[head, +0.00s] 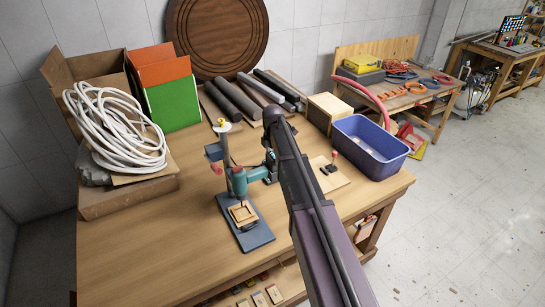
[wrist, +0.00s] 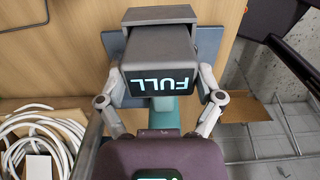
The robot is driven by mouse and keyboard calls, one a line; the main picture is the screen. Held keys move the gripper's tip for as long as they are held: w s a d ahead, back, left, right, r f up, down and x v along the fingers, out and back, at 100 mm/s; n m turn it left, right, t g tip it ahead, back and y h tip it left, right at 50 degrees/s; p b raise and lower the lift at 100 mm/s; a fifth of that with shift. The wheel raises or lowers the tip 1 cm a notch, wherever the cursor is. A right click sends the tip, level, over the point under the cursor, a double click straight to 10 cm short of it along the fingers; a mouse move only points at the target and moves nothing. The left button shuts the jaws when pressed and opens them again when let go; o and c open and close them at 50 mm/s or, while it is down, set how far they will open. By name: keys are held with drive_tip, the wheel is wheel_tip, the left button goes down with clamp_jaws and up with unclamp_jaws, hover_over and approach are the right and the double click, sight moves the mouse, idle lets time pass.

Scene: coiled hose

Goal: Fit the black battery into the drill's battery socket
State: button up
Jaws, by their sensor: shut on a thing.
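The teal drill (head: 238,182) is held in an upright stand on a blue-grey base (head: 262,236), on the wooden table. My gripper (head: 268,168) is at the drill's right side. In the wrist view my gripper (wrist: 160,101) is shut on the black battery (wrist: 135,80), one finger on each side. The battery's dark face shows "FULL", upside down in the picture. A teal part (wrist: 165,112) of the drill shows just below the battery. The socket is hidden, and I cannot tell whether the battery is seated in it.
A small board (head: 330,176) with a red-knobbed item and dark pieces lies to the right. A blue bin (head: 370,148) stands at the table's right edge. A coiled white hose (head: 115,125) lies at the left. The table's front left is clear.

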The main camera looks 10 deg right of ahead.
sight(273, 155)
drive_tip(key=shift+f+b, duration=1.35)
drive_tip(key=shift+b, duration=0.05)
idle(2.3)
idle(1.0)
drive_tip(key=o, duration=1.1)
drive_tip(key=shift+c, duration=0.2)
drive_tip(key=shift+r, duration=0.2)
wheel_tip(273, 155, up, 11)
drive_tip(key=p, duration=1.1)
drive_tip(key=shift+f, duration=0.2)
